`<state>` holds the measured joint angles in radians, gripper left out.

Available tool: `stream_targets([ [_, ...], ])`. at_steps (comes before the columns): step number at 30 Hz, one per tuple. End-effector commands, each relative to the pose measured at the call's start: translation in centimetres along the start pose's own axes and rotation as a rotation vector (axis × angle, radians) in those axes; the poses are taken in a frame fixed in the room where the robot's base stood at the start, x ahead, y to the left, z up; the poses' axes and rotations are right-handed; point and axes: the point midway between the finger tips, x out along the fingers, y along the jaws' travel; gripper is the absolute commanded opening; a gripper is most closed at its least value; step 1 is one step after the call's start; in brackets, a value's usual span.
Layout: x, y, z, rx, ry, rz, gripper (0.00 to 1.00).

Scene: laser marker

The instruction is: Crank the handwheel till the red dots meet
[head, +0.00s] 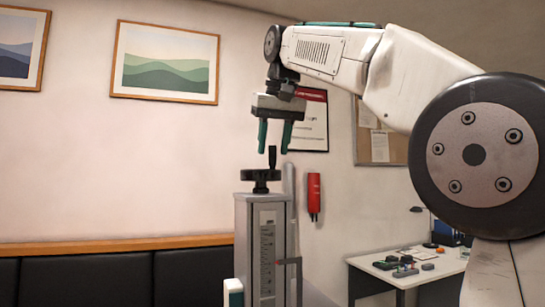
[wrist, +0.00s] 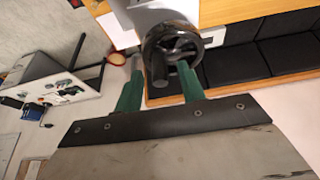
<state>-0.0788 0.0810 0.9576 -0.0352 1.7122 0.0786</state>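The black handwheel (head: 260,175) sits on top of a grey column (head: 262,240) in the head view, with its crank handle (head: 272,157) standing upright on its rim. My gripper (head: 273,150) points down above the wheel, its two green fingers apart, with the handle's top just below and between them. In the wrist view the handwheel (wrist: 173,42) shows beyond the fingertips, and the handle (wrist: 159,68) shows between the open fingers of my gripper (wrist: 160,68). Nothing is held. No red dots show in either view.
A white desk (head: 400,275) with small items stands at the right. A black padded bench (head: 110,278) with a wooden top edge runs along the wall at the left.

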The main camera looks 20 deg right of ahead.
Motion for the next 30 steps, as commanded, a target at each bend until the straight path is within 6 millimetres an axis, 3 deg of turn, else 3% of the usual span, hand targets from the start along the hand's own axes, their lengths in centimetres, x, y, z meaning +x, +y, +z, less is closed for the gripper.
stream_targets([
  [7,2.9,0.1,0.1,0.002,-0.001,0.001,0.4],
  [17,3.3,0.2,0.0,0.003,0.001,0.001,0.4],
  [21,3.3,0.2,0.0,0.003,0.001,0.001,0.01],
  [30,3.3,0.3,0.0,-0.011,0.0,-0.005,0.0],
])
